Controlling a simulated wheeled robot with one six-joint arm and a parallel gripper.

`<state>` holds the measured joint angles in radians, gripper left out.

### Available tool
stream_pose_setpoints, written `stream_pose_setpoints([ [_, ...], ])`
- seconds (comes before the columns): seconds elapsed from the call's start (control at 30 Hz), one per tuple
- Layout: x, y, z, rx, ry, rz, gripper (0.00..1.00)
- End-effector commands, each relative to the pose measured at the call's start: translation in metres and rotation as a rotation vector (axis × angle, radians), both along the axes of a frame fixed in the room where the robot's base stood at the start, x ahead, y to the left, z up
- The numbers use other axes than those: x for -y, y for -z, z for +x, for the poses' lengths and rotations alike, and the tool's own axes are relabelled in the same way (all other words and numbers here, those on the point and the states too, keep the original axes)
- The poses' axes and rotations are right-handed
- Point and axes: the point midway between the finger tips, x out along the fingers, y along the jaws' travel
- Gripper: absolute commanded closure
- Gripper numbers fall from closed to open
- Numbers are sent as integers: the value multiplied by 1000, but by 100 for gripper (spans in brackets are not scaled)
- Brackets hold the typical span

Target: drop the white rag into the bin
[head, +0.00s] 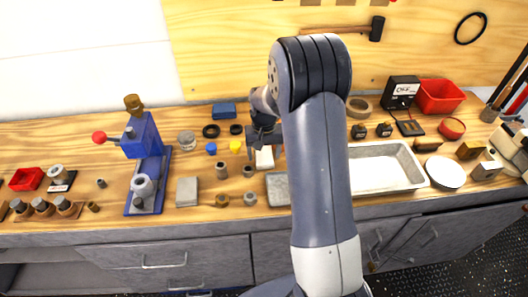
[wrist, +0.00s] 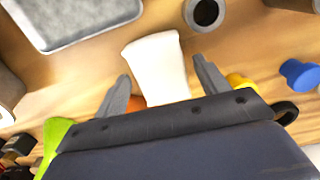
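The white rag (wrist: 155,62) lies on the wooden bench top, a pale folded piece in the wrist view. In the head view it shows as a small white patch (head: 265,158) just below my gripper. My gripper (wrist: 161,68) is open, its two fingers spread on either side of the rag, with a gap visible on the left. It also shows in the head view (head: 264,142), partly hidden behind my arm. A red open-topped bin (head: 440,97) stands at the back right of the bench. I cannot tell whether the fingers are down at rag height.
A grey metal block (wrist: 80,22) and a hollow cylinder (wrist: 206,12) lie close to the rag. Yellow (wrist: 240,84) and blue (wrist: 299,73) knobs sit to the right. A shallow metal tray (head: 408,152) and a black box (head: 402,90) stand right of my arm.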

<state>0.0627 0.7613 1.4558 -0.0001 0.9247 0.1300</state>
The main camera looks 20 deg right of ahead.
Motion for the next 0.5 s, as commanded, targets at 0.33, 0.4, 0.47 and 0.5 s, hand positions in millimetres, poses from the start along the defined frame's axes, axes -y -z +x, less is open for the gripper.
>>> stream_pose_setpoints([
  [0.33, 0, -3, 0, 0, 0, 0, 25],
  [0.4, 0, -7, 1, 2, 0, 0, 25],
  [0.47, 0, -15, 1, 5, 0, 0, 25],
  [0.5, 0, -22, 1, 6, 0, 0, 25],
])
